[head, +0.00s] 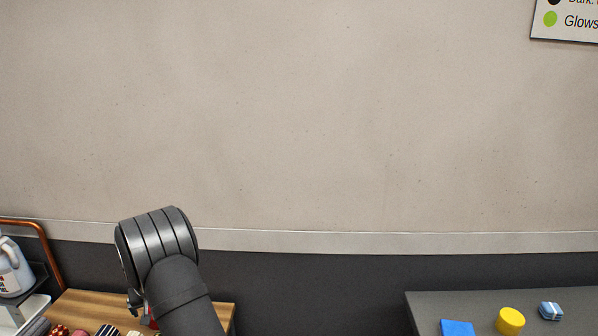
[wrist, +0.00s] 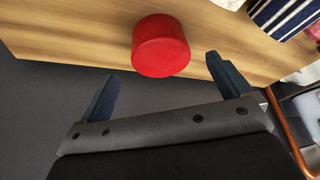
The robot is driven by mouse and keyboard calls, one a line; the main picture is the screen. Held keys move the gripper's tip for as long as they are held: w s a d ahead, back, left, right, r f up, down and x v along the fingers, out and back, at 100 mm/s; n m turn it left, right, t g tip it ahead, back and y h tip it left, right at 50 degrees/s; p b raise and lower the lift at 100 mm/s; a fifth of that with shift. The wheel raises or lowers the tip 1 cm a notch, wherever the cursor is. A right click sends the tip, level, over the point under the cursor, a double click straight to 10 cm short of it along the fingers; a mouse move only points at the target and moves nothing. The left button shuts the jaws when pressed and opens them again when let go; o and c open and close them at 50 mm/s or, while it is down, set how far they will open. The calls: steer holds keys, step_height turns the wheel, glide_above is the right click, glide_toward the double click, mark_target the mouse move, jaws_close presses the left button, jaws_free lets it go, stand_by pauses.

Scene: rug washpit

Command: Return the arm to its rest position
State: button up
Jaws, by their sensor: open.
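My arm (head: 180,290) reaches over the wooden table at the lower left in the head view, and it hides most of my gripper there. In the wrist view my gripper (wrist: 165,80) is open, its two dark fingers apart with nothing between them. A red round object (wrist: 160,46) sits on the wooden surface (wrist: 100,45) beyond the fingertips, apart from them. In the head view only a sliver of red shows beside my arm.
Several small objects, one of them striped (wrist: 285,18), lie on the wooden table (head: 90,305). A white jug (head: 12,268) and a copper pipe (head: 45,245) are at far left.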

steer(key=x, duration=0.6)
steer(key=shift+w+f, duration=0.1)
steer(key=shift+f, duration=0.25)
steer(key=shift+r, duration=1.15)
